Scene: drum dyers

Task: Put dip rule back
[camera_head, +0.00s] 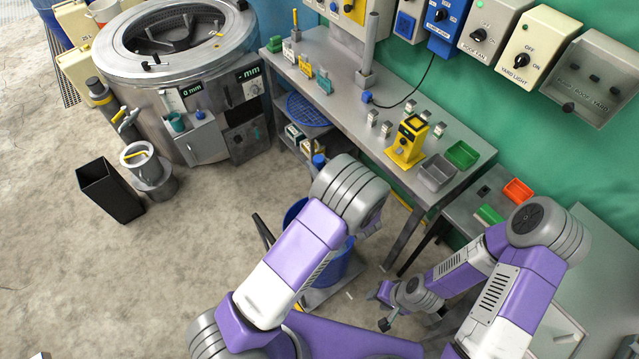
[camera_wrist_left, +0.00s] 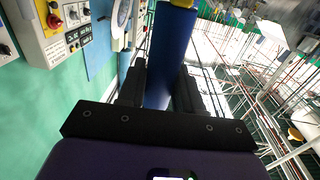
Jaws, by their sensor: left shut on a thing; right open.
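In the left wrist view, my left gripper (camera_wrist_left: 160,88) is shut on a long blue bar (camera_wrist_left: 171,45) with a yellow end at the top of the picture. It may be the dip rule, but no scale marks show. In the head view my left gripper and what it holds are hidden behind my own arm. My right gripper (camera_head: 389,318) is open and empty, low over the floor at the right. A tall grey upright tube (camera_head: 370,45) stands in a block on the bench (camera_head: 330,62); I cannot tell whether it is a holder.
A large steel drum machine (camera_head: 200,85) stands at the upper left. The bench carries a yellow instrument (camera_head: 406,145) and a grey tray (camera_head: 437,172). Switch boxes (camera_head: 541,45) line the green wall. The left floor is clear.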

